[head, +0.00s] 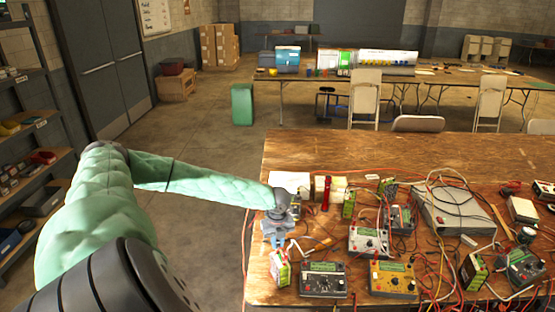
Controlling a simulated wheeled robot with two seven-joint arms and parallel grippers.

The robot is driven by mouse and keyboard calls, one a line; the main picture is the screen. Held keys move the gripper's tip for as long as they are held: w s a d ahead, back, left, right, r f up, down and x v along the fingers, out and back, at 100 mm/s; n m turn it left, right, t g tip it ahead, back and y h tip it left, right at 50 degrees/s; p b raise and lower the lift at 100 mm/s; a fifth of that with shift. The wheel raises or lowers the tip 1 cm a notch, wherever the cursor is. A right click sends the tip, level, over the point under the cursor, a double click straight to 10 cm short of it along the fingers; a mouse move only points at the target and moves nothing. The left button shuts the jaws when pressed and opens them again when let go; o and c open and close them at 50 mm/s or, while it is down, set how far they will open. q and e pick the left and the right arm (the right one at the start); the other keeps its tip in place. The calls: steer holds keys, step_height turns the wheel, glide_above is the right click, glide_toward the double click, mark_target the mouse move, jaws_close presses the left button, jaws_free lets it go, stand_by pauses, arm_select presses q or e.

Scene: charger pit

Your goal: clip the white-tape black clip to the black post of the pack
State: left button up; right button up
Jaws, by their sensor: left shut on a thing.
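My left gripper (278,246) is at the near left of the wooden bench, pointing down. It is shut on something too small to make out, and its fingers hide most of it. A small pack (280,268) with green and white sides stands upright just below the fingertips, near the bench's left edge. I cannot tell whether the held thing touches the pack. The pack's black post and the clip's white tape are too small to make out. My right gripper is not in view.
A dark charger (323,280) and a yellow charger (394,279) lie right of the pack. Another pack (349,205), a grey charger (369,240) and a large grey box (453,210) stand behind. Red and black leads tangle across the right. The bench's far strip (400,152) is clear.

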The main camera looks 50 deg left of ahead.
arm_select(q)
steer(key=o, duration=0.8)
steer(key=shift+o, duration=0.2)
steer(key=shift+o, duration=1.1)
steer(key=shift+r+p, duration=3.35)
steer(key=shift+r, duration=0.4)
